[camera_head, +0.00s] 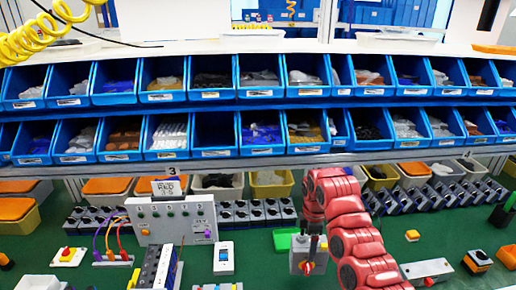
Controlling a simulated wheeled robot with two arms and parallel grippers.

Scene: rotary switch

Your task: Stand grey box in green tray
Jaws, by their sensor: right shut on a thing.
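The grey box (301,259), with a red-orange knob on its face, hangs upright from my right gripper (312,238). The gripper comes down on it from above and is shut on it. The bright green tray (284,240) lies on the dark green bench top, just behind and left of the grey box. The box, gripper and red arm hide part of the tray. I cannot tell whether the box's underside touches anything. My left gripper is not in view.
A grey control panel (172,220) stands at left, with a power strip (156,268) and a white switch box (223,258) in front. Rows of black-and-grey switch boxes (258,214) stand behind. Blue bins (214,134) hang above the bench.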

